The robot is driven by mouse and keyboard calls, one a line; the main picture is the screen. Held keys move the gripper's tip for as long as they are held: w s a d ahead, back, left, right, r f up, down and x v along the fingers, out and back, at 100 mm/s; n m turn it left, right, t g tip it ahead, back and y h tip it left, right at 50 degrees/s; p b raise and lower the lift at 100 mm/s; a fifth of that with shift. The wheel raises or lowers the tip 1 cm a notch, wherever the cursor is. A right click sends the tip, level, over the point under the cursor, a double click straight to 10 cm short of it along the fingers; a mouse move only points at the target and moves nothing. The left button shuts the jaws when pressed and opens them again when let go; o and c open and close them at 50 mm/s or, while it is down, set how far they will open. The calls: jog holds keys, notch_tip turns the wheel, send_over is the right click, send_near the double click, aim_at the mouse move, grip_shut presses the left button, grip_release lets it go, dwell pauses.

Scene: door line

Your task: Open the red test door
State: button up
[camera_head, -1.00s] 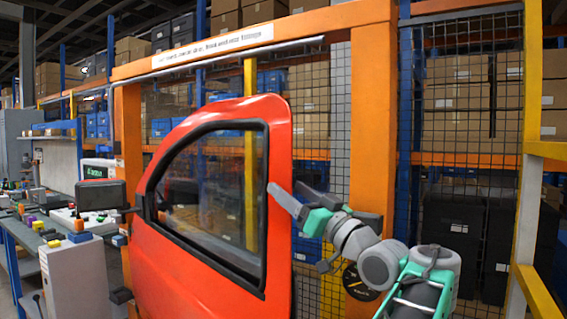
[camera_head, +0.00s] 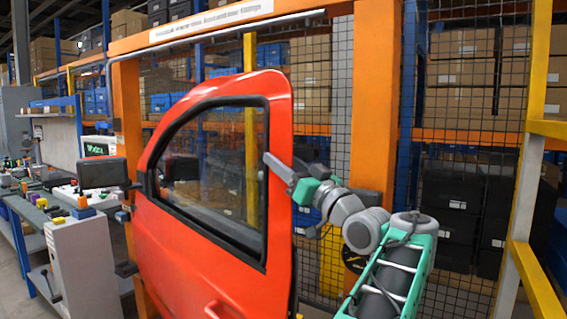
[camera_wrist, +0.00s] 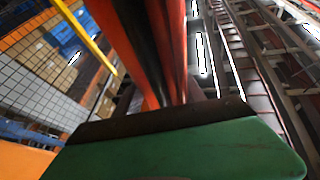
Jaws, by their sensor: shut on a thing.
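The red test door (camera_head: 205,265) with its black-framed window stands ajar. Its right edge is apart from the orange post (camera_head: 372,90) of the frame. My gripper (camera_head: 284,172) is at this right edge, at window height, with one grey finger lying over the door's near face. The other finger is largely hidden by the door. In the wrist view the red door edge (camera_wrist: 172,45) rises between my jaws, above the green gripper body (camera_wrist: 185,150). The gripper is shut on the door edge. A red door handle (camera_head: 213,309) shows partly at the bottom of the head view.
A dark mirror (camera_head: 103,175) juts from the door's left side. A workbench with a grey cabinet (camera_head: 85,262) stands at the left. A yellow guard rail (camera_head: 530,190) stands at the right. Wire mesh and shelves of boxes lie behind the frame.

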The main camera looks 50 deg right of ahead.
grip_shut()
jog(key=shift+a, duration=0.1)
dwell(0.3)
